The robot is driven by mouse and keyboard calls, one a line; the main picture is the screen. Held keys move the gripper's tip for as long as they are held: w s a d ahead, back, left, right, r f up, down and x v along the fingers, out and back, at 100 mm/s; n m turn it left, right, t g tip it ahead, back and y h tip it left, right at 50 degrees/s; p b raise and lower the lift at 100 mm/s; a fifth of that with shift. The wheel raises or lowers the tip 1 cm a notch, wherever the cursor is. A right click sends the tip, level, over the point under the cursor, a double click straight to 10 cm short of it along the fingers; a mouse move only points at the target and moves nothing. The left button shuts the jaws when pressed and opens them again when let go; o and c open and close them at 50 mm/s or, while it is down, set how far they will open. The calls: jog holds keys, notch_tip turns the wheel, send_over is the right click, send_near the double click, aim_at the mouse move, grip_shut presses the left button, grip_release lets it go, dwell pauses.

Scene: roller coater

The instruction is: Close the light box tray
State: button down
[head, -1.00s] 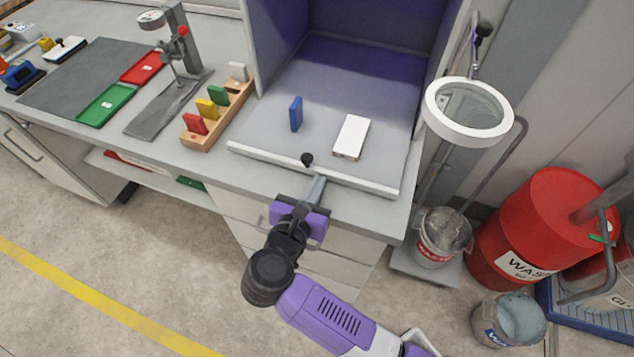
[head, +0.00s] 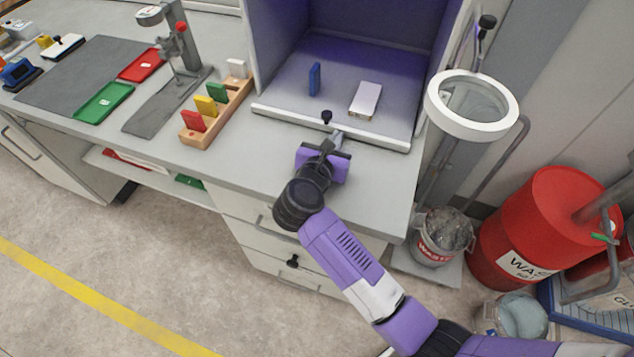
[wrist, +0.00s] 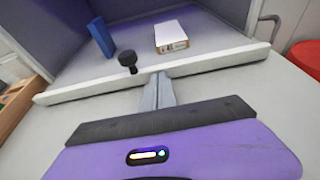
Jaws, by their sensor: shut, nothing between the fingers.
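The light box tray (head: 285,113) is a grey sheet with a pale front lip and a black knob (head: 326,117) on it. Its front lip lies near the mouth of the purple-lit light box (head: 350,45). A blue block (head: 314,80) stands on the tray and a white box (head: 365,98) lies beside it. My gripper (head: 335,138) is shut and empty at the front lip, just right of the knob. In the wrist view the fingers (wrist: 160,82) reach the lip (wrist: 205,65); exact contact is hard to tell.
A wooden rack (head: 212,125) with coloured cards stands left of the tray. A ring magnifier (head: 472,105) hangs at the right. A red waste drum (head: 550,225) stands on the floor. The counter in front of the tray is bare.

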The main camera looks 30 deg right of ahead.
aim_at(347, 117)
jog(key=w+d, duration=0.1)
jog(key=d, duration=0.1)
jog(key=w+d, duration=0.2)
jog(key=shift+w+d, duration=0.2)
jog(key=shift+d, duration=0.15)
jog(key=shift+w+d, duration=0.1)
jog(key=shift+d, duration=0.05)
jog(key=shift+d+r, duration=0.15)
